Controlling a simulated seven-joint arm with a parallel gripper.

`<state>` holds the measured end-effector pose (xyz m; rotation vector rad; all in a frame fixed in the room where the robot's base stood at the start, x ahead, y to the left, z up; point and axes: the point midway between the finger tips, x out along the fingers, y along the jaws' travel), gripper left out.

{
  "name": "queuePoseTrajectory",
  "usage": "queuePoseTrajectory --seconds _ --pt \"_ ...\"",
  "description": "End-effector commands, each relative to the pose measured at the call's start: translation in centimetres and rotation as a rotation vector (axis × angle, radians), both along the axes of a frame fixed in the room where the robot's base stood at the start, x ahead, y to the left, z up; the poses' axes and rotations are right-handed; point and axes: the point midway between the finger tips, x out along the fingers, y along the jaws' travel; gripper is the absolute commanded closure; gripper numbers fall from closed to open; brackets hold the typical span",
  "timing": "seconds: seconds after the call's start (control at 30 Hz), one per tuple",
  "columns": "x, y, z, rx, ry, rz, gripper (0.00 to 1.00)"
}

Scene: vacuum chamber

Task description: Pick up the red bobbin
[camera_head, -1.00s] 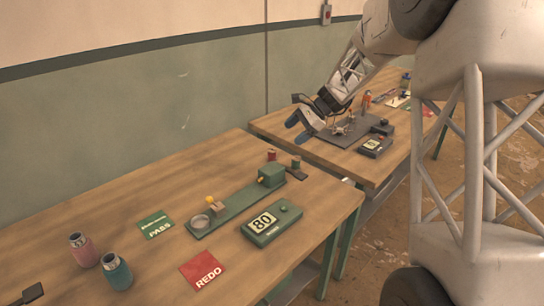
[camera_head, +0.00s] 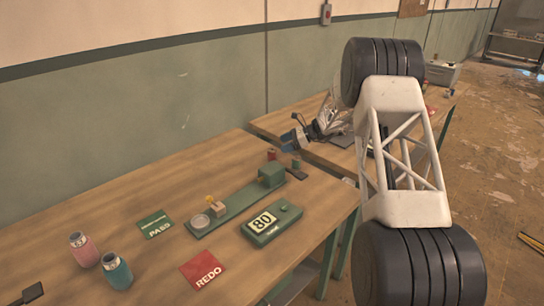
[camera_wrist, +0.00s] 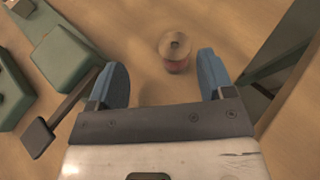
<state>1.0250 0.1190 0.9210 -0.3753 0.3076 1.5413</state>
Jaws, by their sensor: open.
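The red bobbin (camera_head: 272,154) stands near the back right of the near table in the head view. In the wrist view the red bobbin (camera_wrist: 175,55) shows its pale round top and reddish side, ahead of my fingers and a little right of the middle between them. My gripper (camera_head: 290,138) has blue fingers and is just right of and behind the bobbin in the head view. In the wrist view my gripper (camera_wrist: 165,75) is open, with nothing between its fingers.
A green counter box (camera_head: 271,224) reads 80. PASS (camera_head: 155,224) and REDO (camera_head: 204,270) cards and two bottles (camera_head: 117,271) lie further left.

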Motion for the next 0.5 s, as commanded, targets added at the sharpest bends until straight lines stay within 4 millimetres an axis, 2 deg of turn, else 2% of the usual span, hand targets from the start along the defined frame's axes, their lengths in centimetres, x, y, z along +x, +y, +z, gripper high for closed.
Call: queuePoseTrajectory --seconds 0.03,0.2,0.5 --pt "0.6 0.0 -0.9 0.011 0.012 -0.009 0.25" --pt "1.7 0.1 -2.2 0.038 0.037 -0.029 0.25" --pt "2.0 0.1 -2.4 0.044 0.042 -0.034 0.25"
